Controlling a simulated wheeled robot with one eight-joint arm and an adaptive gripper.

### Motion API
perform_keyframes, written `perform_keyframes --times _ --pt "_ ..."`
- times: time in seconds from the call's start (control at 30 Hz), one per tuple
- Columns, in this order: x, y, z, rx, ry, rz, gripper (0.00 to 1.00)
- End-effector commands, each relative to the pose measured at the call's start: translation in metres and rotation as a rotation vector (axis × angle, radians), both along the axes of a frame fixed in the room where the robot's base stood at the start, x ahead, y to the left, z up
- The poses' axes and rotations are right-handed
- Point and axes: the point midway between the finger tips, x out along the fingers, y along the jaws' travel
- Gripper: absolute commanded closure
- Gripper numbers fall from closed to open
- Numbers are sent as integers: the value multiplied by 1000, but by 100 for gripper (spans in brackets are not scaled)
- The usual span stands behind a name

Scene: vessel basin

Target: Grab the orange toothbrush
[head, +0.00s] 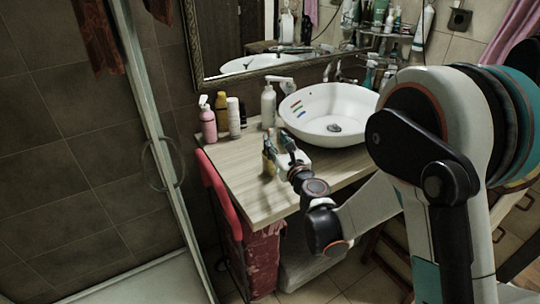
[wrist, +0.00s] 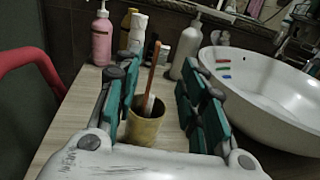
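The orange toothbrush (wrist: 153,68) stands upright, leaning slightly, in a yellowish cup (wrist: 145,128) on the wooden counter. In the wrist view my gripper (wrist: 163,72) is open, with its teal-padded fingers apart to the left and right of the toothbrush and cup. The brush stands between the fingers with visible room on both sides, and nothing is held. In the head view my gripper (head: 281,146) is low over the counter beside the cup (head: 267,163), which it partly hides. The toothbrush is too small to make out clearly there.
A white basin (head: 330,110) stands close to the right of the gripper. A pink bottle (head: 208,122), a yellow bottle (head: 221,113) and a white pump bottle (head: 268,104) stand behind the cup. A red chair or rail (head: 220,193) is at the counter's left edge. The front-left counter is clear.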

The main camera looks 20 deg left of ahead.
Motion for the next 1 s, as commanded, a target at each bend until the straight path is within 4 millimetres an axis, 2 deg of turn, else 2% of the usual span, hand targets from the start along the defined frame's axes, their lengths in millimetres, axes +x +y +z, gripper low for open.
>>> perform_keyframes --times 0.3,0.6,0.63,0.8,1.0 --pt "31 28 0 1 1 1 62" --pt "36 32 2 1 1 0 62" --pt "36 32 2 1 1 0 65" --pt "35 32 2 1 1 0 99" --pt "35 31 2 1 1 0 99"
